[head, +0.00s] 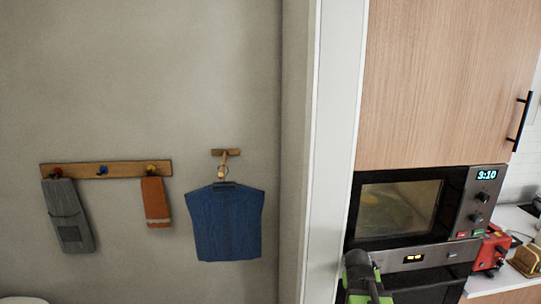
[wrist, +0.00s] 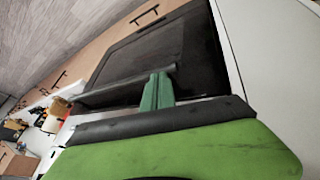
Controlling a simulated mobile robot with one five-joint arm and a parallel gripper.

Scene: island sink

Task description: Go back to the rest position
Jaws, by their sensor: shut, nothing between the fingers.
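My gripper (head: 358,268) shows at the bottom edge of the head view, black and green, in front of the dark oven front below the microwave. In the wrist view my gripper (wrist: 157,95) fills the lower middle, with green parts and dark grey pads. It is shut and holds nothing. Behind it in the wrist view is a dark oven door (wrist: 190,50). I cannot tell how far the gripper is from the door. The rest of my arm is mostly hidden below the head view.
A microwave (head: 400,208) sits under a wooden cabinet (head: 440,80). A red appliance (head: 490,250) stands on the counter (head: 500,284) at right. A white door frame (head: 335,130) borders the wall, where a blue garment (head: 228,225) and towels (head: 68,215) hang.

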